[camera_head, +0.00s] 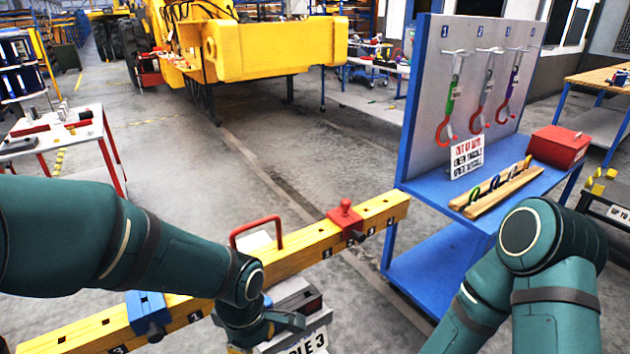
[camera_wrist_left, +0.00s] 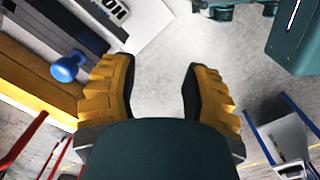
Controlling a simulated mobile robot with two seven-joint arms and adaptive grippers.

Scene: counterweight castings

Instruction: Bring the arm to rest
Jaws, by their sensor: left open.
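My left arm (camera_head: 170,262) reaches in from the left over a long yellow beam in the head view. Its gripper is mostly cut off or hidden at the bottom edge there. In the left wrist view my left gripper (camera_wrist_left: 160,92) has its two yellow, black-padded fingers apart, with bare grey floor between them and nothing held. My right arm (camera_head: 545,260) is bent at the lower right of the head view, and its gripper is out of frame.
The yellow beam (camera_head: 380,208) carries a red block (camera_head: 346,222) and a blue block (camera_head: 148,312). A blue knob (camera_wrist_left: 68,67) is left of my fingers. A blue stand (camera_head: 440,235) with hanging hooks and a red box (camera_head: 560,147) is at right. Open floor lies behind.

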